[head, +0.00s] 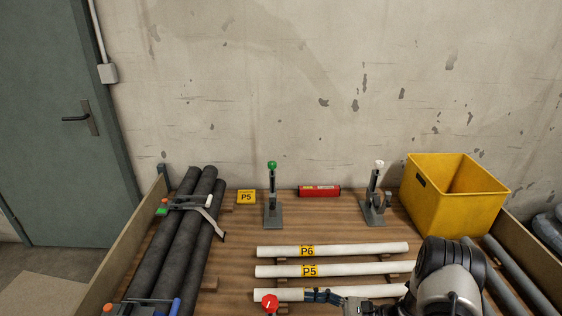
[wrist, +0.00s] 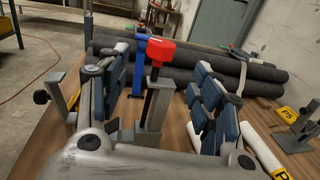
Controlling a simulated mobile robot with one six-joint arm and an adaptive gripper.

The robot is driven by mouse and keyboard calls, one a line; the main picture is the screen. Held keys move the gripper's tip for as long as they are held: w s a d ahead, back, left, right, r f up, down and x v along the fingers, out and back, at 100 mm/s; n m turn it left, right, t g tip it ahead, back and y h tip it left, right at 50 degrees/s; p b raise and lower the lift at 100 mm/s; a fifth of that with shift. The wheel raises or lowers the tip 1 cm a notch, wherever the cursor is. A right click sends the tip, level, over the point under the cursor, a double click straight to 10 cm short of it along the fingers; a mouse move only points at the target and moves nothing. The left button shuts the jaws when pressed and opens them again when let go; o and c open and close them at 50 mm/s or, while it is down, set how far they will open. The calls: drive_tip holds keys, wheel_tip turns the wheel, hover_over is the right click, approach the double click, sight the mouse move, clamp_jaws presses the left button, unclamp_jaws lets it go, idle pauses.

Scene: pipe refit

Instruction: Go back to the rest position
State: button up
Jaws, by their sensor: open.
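My gripper (head: 318,297) is low at the front of the wooden table in the head view, pointing left. In the wrist view its two blue-padded fingers stand wide apart, with nothing gripped. A red-knobbed clamp (head: 270,303) is just left of the fingertips in the head view. In the wrist view its red knob (wrist: 160,51) and dark post show in the gap between the fingers, with space on both sides. I cannot tell exactly how far the post reaches in between them. The clamp's base is hidden in the head view.
White pipes (head: 350,249) labelled P6 and P5 lie beside my gripper; one is partly behind it. Black pipes (head: 180,235) lie at left under clamps.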

drive_tip(key=s+a+r+n+g+h, duration=0.2)
drive_tip(key=s+r+n+g+h, duration=0.25)
drive_tip(key=r, duration=0.55)
drive_tip(key=s+a+r+n+g+h, duration=0.2)
drive_tip(key=s+r+n+h, duration=0.25)
drive_tip(key=r+n, duration=0.35)
drive_tip(key=s+d+r+n+t+h, duration=0.3)
drive_tip(key=s+r+n+h, duration=0.1)
drive_tip(key=s, duration=0.3)
drive_tip(key=s+d+r+n+t+h, duration=0.4)
drive_tip(key=s+r, duration=0.3)
drive_tip(key=shift+r+h, duration=0.2)
drive_tip(key=shift+h, duration=0.1)
drive_tip(key=shift+w, duration=0.1)
